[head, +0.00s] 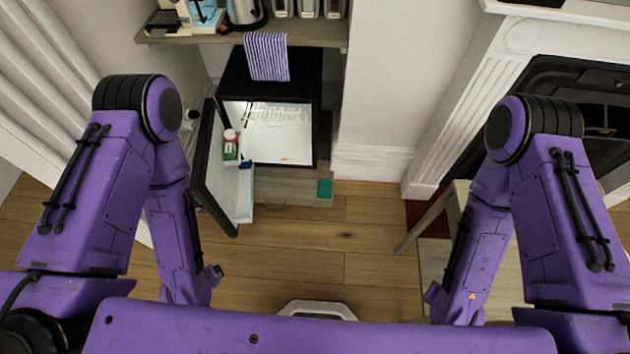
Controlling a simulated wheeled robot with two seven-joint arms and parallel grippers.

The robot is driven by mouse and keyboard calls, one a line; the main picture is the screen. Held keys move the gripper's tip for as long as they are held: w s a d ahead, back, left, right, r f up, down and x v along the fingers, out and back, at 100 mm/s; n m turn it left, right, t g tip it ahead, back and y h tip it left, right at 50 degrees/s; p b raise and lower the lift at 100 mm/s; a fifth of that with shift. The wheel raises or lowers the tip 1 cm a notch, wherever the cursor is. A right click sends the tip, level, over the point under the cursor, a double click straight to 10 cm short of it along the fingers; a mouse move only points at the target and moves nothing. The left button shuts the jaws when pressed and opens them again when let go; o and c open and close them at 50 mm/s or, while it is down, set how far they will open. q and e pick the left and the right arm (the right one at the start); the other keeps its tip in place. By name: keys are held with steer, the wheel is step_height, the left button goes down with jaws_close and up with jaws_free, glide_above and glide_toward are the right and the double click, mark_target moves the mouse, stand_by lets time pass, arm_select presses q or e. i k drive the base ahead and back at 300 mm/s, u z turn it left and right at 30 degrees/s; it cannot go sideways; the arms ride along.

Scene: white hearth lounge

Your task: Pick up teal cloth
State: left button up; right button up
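A small teal piece (325,188), which looks like the folded teal cloth, lies at the right end of the low wooden cabinet (290,190) under the small fridge. It is too small to make out its folds. My two purple arms hang down at the left and right of the head view. Their lower ends go behind my own body, and neither gripper shows. Nothing of mine is near the teal piece.
The black fridge (297,82) stands open, its door (212,165) swung out left with small containers on it. A shelf (322,34) above holds a kettle (246,13) and canisters. A wooden stool (430,222) and fireplace stand right. Floor between is clear.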

mark_target(325, 186)
steer(key=k, duration=0.25)
steer(key=u, duration=1)
steer(key=i, duration=1.4)
steer(key=z, duration=0.4)
